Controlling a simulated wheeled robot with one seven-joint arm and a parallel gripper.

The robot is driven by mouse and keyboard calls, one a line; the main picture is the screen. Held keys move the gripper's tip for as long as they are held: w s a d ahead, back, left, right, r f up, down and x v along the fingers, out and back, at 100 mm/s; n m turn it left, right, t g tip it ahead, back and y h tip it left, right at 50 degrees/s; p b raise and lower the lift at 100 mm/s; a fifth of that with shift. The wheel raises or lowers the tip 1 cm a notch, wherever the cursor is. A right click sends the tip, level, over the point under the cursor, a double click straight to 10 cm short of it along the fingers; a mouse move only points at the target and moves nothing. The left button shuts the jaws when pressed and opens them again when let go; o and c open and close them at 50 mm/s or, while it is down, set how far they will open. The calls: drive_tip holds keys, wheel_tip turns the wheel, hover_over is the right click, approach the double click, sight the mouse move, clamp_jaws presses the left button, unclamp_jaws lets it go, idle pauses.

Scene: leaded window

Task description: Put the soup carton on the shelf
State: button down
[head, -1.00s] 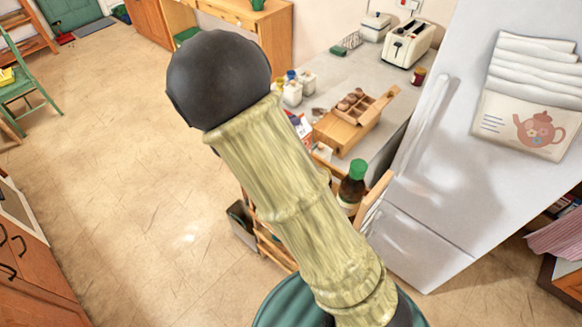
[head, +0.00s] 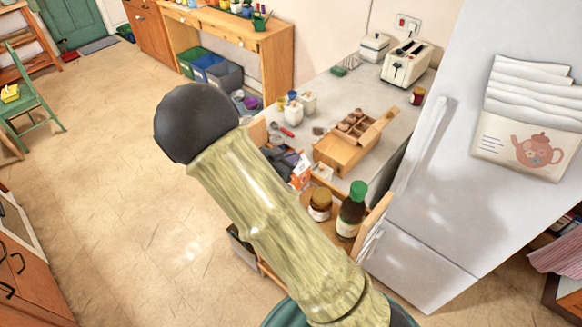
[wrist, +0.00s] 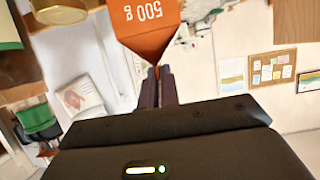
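The soup carton, orange and marked "500 g" (wrist: 150,22), is at the top of the wrist view, its narrow folded end between my dark fingers. My gripper (wrist: 158,88) is shut on that end. In the head view the orange and white carton (head: 300,178) shows beside my dark gripper (head: 284,160), partly hidden by my arm. The wooden shelf (head: 378,212) stands below the counter beside the fridge. It holds a brown jar (head: 320,203) and a dark bottle with a green cap (head: 350,212). My arm hides its left part.
The white fridge (head: 440,170) stands close on the right. The floor at the left is open.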

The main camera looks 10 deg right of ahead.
idle(0.3)
drive_tip(key=shift+f+p, duration=0.55)
drive_tip(key=shift+f, duration=1.7)
drive_tip(key=c, duration=1.6)
unclamp_jaws()
drive_tip(key=shift+s, duration=0.1)
drive_tip(key=shift+c, duration=0.2)
drive_tip(key=shift+r, duration=0.25)
drive_tip(key=shift+s+a, duration=0.15)
drive_tip(key=shift+a, duration=0.15)
drive_tip(key=b+v, duration=0.4)
drive_tip(key=v, duration=0.7)
